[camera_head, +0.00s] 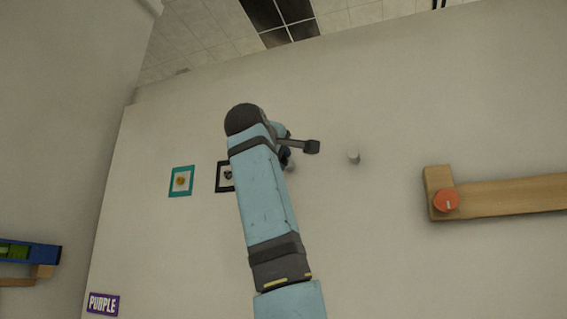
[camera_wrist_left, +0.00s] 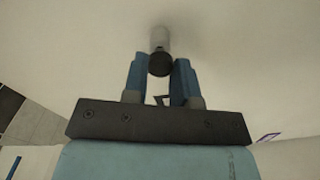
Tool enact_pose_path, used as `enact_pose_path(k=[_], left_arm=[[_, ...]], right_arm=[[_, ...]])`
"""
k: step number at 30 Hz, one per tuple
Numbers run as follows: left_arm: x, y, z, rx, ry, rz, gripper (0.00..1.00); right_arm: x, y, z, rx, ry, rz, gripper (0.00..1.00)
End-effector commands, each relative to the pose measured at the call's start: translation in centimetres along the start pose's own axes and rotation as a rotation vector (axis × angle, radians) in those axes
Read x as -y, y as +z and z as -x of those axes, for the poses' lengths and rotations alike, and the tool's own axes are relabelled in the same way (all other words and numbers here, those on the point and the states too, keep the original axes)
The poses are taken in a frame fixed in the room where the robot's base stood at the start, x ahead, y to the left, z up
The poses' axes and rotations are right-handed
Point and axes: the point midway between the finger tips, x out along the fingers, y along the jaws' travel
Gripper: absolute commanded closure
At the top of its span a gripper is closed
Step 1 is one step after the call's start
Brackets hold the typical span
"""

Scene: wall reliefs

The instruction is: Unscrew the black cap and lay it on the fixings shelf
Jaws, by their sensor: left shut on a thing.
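The black cap (camera_wrist_left: 160,65) sits at the end of a pale round peg (camera_wrist_left: 160,38) that stands out from the wall, in the left wrist view. My left gripper (camera_wrist_left: 160,70) has its two blue fingers on either side of the cap and is shut on it. In the head view my left gripper (camera_head: 285,156) is at the wall, mostly hidden by my own arm, and the cap cannot be made out there. A wooden shelf (camera_head: 510,196) is on the right; no label shows whether it is the fixings shelf. My right gripper is not in view.
A bare pale peg (camera_head: 353,158) stands right of my gripper. An orange-red round piece (camera_head: 446,201) is at the wooden shelf's left end. A teal frame (camera_head: 181,181), a black frame (camera_head: 222,177), a PURPLE sign (camera_head: 103,303) and a blue-and-green object (camera_head: 30,252) are left.

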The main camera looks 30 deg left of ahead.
Motion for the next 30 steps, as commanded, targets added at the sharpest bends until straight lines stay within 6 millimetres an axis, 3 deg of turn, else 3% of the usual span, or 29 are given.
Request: enact_pose_path(k=[30], left_arm=[[0.0, 0.0, 2.9, 0.000, 0.001, 0.000, 0.91]], right_arm=[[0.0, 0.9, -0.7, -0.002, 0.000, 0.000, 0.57]])
